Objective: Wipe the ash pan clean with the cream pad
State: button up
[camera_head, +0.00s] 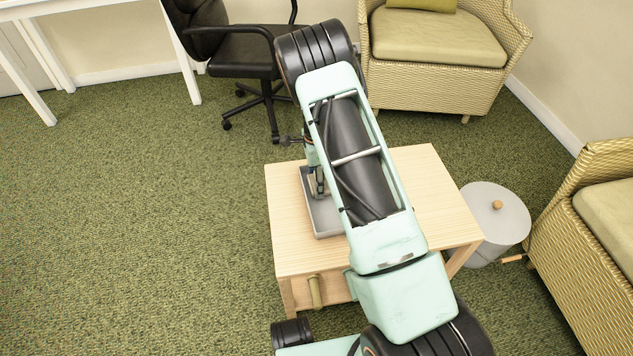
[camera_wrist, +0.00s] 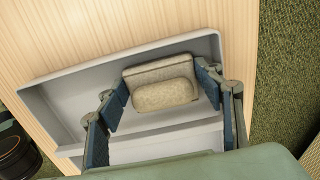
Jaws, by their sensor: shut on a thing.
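The ash pan (camera_head: 325,220) is a shallow grey tray on the wooden table, partly hidden by my arm in the head view. In the wrist view the ash pan (camera_wrist: 60,95) shows its raised rim and pale floor. The cream pad (camera_wrist: 165,95) is a beige block with a rounded raised grip, located inside the pan near its rim. My gripper (camera_wrist: 168,84) is shut on the pad, with one finger at each side. Whether the pad's underside touches the pan floor is hidden. I cannot make out any ash on the visible floor.
The light wooden table (camera_head: 430,190) has bare room right of my arm. A grey lidded bin (camera_head: 497,220) stands beside it at right. Wicker armchairs (camera_head: 440,75) stand behind and at far right. A black office chair (camera_head: 235,50) is behind left. Green carpet is clear at left.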

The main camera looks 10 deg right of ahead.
jog(key=shift+r+p, duration=3)
jog(key=shift+r, duration=1.5)
